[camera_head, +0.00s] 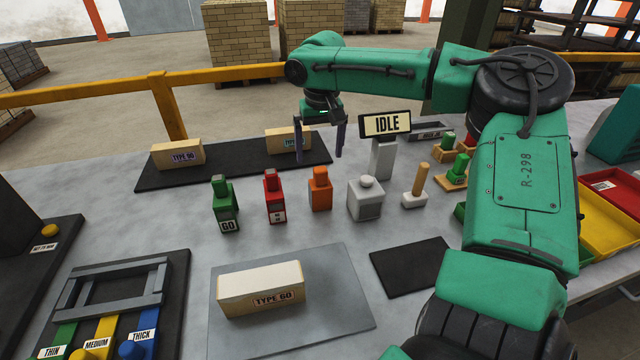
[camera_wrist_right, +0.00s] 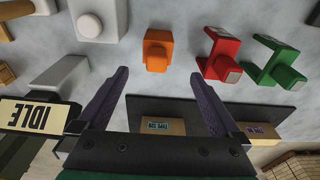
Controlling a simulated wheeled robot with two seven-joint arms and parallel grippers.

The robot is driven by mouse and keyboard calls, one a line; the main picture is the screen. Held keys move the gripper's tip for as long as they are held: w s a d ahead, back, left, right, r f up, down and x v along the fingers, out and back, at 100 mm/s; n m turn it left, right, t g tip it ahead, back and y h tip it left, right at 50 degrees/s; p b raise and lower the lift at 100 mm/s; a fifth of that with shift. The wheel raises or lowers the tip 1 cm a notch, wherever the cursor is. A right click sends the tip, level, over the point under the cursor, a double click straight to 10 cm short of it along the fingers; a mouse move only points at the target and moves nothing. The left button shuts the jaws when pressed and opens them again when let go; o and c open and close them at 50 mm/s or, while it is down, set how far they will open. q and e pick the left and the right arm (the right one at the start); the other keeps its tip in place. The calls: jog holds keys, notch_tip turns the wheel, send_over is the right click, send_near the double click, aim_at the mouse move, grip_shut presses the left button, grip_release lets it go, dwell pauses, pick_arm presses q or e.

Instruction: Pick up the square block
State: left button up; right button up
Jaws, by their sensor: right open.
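Several small blocks with upright grips stand in a row on the grey table: a green one marked GO (camera_head: 225,207), a red one (camera_head: 274,199), an orange one (camera_head: 320,190) and a wide, squarish pale grey block (camera_head: 366,201) with a round knob. No label says "square"; the pale grey block looks squarest. My right gripper (camera_head: 319,156) is open and empty, above and behind the row. In the right wrist view the orange block (camera_wrist_right: 157,50) lies ahead between the fingertips, and the pale grey block (camera_wrist_right: 97,22) is to their left. My left gripper is out of view.
A brick (camera_head: 262,288) marked TYPE 60 lies on a grey plate in front. Two bricks lie on a dark mat (camera_head: 230,160) behind. An IDLE sign (camera_head: 384,125) stands right of my gripper. A small wooden-handled block (camera_head: 415,190) stands right of the pale grey one.

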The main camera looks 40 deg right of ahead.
aim_at(320, 181)
notch_tip(320, 181, down, 4)
jog(key=shift+f, duration=0.1)
jog(key=f, duration=0.2)
jog(key=f+p, duration=0.1)
jog(key=w+d+f, duration=0.1)
jog(key=f, duration=0.1)
jog(key=shift+d+f+p, duration=0.1)
jog(key=shift+f+p, duration=0.2)
jog(key=shift+f, duration=0.6)
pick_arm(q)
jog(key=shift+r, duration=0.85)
pick_arm(e)
jog(key=shift+w+r, duration=0.1)
grip_shut()
